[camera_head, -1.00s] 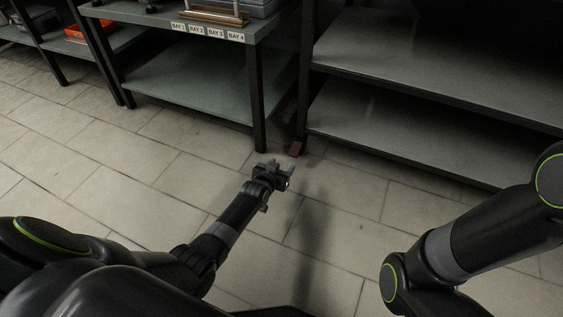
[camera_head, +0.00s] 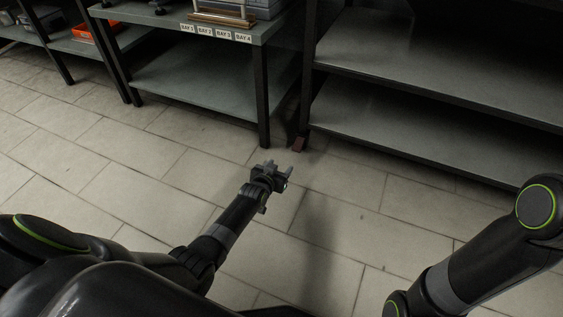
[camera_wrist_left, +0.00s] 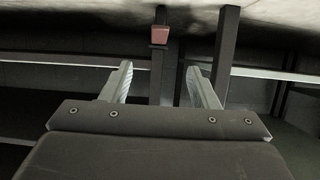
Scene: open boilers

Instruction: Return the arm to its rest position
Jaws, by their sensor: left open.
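My left gripper (camera_head: 279,169) is open and empty, held out over the tiled floor in front of the workbench. Its two spread fingers also show in the left wrist view (camera_wrist_left: 158,85), with nothing between them. My left arm (camera_head: 232,222) reaches up and forward from the lower left. My right arm (camera_head: 480,262) shows at the lower right, but its gripper is out of view.
A grey workbench (camera_head: 196,82) with bay labels (camera_head: 216,33) stands ahead, with a dark shelf unit (camera_head: 420,90) at the right. A small reddish block (camera_head: 299,144) is by the shelf's foot. An orange bin (camera_head: 84,33) sits farther left.

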